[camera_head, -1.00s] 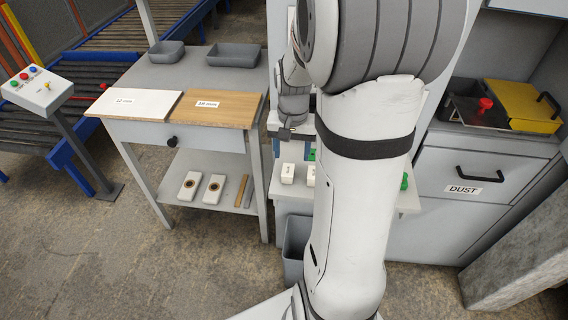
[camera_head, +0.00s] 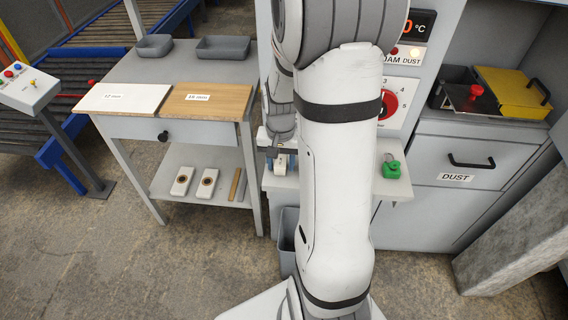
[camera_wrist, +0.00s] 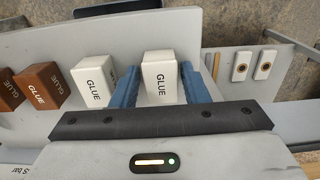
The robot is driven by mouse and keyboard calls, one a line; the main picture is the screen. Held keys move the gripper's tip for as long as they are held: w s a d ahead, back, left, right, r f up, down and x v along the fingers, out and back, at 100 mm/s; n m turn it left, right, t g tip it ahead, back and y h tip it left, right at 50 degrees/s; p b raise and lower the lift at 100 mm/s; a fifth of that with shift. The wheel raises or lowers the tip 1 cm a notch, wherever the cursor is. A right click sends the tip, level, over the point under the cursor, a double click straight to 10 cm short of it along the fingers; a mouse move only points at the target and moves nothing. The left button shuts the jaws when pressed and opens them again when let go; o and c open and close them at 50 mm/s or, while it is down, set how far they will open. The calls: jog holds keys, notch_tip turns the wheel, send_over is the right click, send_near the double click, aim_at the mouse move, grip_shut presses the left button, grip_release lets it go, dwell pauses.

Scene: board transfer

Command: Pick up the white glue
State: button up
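A white glue block (camera_wrist: 160,77) stands on the grey shelf between the two blue fingers of my gripper (camera_wrist: 159,70) in the wrist view. The fingers are apart, one on each side of it, with narrow gaps that suggest they are not pressed on it. A second white glue block (camera_wrist: 95,82) stands just left of the left finger. In the head view, the glue block (camera_head: 280,166) shows below my gripper (camera_head: 279,151), at the shelf's left end. My arm hides the middle of the shelf there.
Brown glue blocks (camera_wrist: 39,85) stand further left in the wrist view. A green item (camera_head: 391,169) sits at the shelf's right end. A side table with a white board (camera_head: 122,98) and a wooden board (camera_head: 206,101) stands at left. A grey bin (camera_head: 288,240) is below the shelf.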

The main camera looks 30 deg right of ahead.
jog(key=c, duration=0.7)
